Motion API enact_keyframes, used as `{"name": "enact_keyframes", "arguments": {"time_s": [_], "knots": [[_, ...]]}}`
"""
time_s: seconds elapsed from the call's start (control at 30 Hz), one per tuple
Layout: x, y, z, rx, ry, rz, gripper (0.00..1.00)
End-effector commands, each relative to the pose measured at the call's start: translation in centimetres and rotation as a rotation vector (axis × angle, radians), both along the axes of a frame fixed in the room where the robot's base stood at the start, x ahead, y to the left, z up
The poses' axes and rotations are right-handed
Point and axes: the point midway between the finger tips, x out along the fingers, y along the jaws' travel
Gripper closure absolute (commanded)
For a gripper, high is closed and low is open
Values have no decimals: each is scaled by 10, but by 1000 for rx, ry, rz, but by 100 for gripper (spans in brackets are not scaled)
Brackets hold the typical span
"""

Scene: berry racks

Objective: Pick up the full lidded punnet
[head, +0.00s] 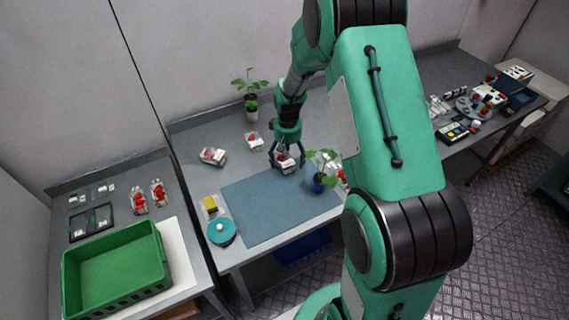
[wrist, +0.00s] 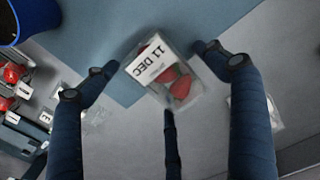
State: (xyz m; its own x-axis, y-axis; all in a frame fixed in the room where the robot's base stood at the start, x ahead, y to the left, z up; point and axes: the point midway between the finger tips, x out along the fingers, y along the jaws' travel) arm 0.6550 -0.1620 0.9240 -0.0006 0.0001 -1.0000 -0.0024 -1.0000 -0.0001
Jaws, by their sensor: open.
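A clear punnet with red berries and a white label reading "11 DEC" (wrist: 150,62) lies below my gripper in the wrist view. It also shows in the head view as a small red and white punnet (head: 285,165) at the back edge of the blue mat (head: 262,212). My gripper (head: 288,158) is open above it, with its dark fingers spread around the punnet, apart from it as far as I can see. Two other punnets stand on the bench behind the mat, one at the left (head: 212,156) and one nearer the plant (head: 253,142).
A blue pot with a plant (head: 319,186) stands close right of my gripper, with more punnets (wrist: 12,88) beyond it. A green crate (head: 118,291) stands on the left bench.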

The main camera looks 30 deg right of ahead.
Motion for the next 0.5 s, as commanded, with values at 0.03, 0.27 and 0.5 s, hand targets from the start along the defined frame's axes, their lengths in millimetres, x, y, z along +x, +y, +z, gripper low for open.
{"name": "enact_keyframes", "arguments": {"time_s": [0.03,0.27,0.5], "knots": [[0,0,0,0,0,0,15],[0,0,1,0,0,0,15],[0,0,1,0,0,0,31]]}}
